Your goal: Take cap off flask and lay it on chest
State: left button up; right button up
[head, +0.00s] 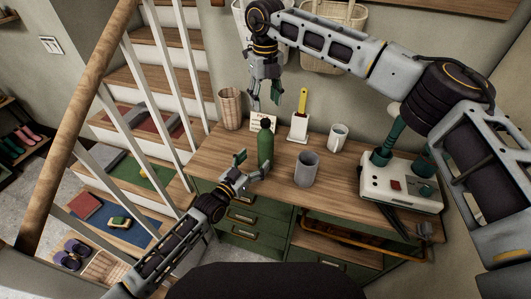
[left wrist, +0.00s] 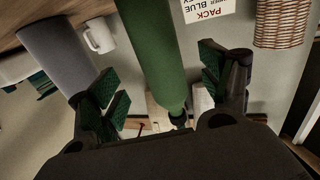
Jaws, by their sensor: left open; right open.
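A green flask (head: 265,150) stands upright on the wooden top of the green chest of drawers (head: 215,155). A dark part at its top (head: 264,124) may be the cap; I cannot tell clearly. The flask (left wrist: 155,55) also fills the middle of the left wrist view, which is upside down. My left gripper (head: 252,168) is open, with a finger on either side of the flask and gaps showing in the left wrist view (left wrist: 160,80). My right gripper (head: 265,98) is open and empty, pointing down above the flask's top.
A grey cup (head: 306,169), white mug (head: 338,137), yellow-handled brush (head: 300,120), wicker basket (head: 230,108) and sign card (head: 260,121) stand around the flask. A white device (head: 400,182) sits at the right. Stair railings rise at the left.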

aim_at(261, 154)
pick_arm(q)
jog(key=shift+x, duration=3.5)
jog(key=shift+c, duration=0.4)
